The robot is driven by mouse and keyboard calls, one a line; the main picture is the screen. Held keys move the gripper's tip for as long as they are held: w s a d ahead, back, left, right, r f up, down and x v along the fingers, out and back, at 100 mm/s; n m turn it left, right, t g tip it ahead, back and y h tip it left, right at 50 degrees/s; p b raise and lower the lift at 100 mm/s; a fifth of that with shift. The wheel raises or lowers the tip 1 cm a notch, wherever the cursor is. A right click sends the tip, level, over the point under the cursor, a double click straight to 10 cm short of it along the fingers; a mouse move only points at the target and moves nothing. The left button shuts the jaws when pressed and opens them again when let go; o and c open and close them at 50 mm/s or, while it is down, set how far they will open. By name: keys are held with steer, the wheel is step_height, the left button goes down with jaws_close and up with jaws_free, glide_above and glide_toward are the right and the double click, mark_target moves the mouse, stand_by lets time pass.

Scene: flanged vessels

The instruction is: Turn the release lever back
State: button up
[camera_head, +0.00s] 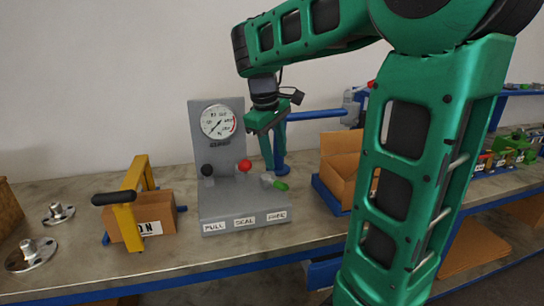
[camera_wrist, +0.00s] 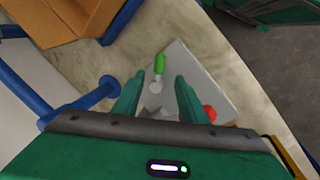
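The grey gauge stand (camera_head: 243,208) stands on the bench, with a round pressure gauge (camera_head: 218,121) on its upright plate. At the right of its base is a short lever with a green grip (camera_head: 281,185), which I take for the release lever. In the wrist view the green grip (camera_wrist: 160,63) lies just beyond my fingertips, its metal hub (camera_wrist: 155,86) between the fingers. My gripper (camera_head: 270,163) points down above the lever. In the wrist view my gripper (camera_wrist: 159,78) is open and empty. I cannot tell whether a finger touches the lever.
A red knob (camera_head: 244,165) and a black knob (camera_head: 207,170) are on the same stand, the red one close to my gripper. A yellow clamp with a black handle (camera_head: 113,198) stands left. A cardboard box (camera_head: 338,165) and blue post stand right. Metal flanges (camera_head: 31,254) lie far left.

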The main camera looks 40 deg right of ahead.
mark_target(276, 184)
steer(key=shift+d+m, duration=0.1)
steer(key=shift+m, duration=0.2)
jaws_close()
steer(key=w+d+r+m, duration=0.15)
steer(key=d+m, duration=0.35)
steer(key=m, duration=1.2)
steer(key=shift+h, duration=0.4)
steer(key=shift+a+f, duration=0.2)
steer(key=shift+f, duration=5.2)
